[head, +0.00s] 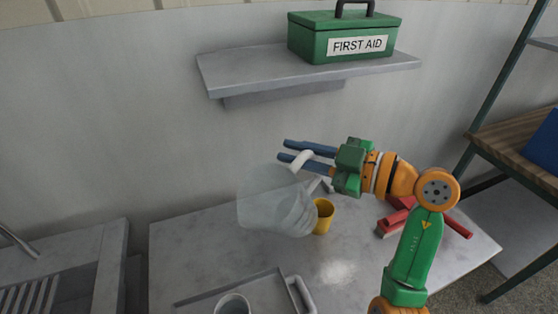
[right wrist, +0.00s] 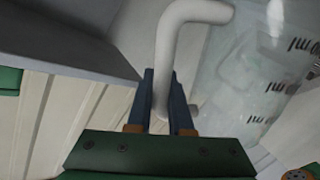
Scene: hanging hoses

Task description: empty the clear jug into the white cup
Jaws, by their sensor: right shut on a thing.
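The clear jug (head: 268,203) is held in the air above the table and appears tilted, its wide end to the left. My right gripper (head: 283,150) is shut on its white handle (head: 303,158). In the right wrist view the handle (right wrist: 176,45) runs between the blue fingers (right wrist: 160,85), and the jug's side (right wrist: 255,75) shows printed ml marks. What is in the jug is hard to tell. The white cup (head: 233,301) is at the bottom edge, cut off, below and apart from the jug. My left gripper is not in view.
A metal tray (head: 262,283) lies around the white cup. A yellow cup (head: 325,213) stands just right of the jug. A red tool-like object (head: 395,219) lies behind my right arm. A wall shelf (head: 240,75) with a first aid box (head: 318,45) is above.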

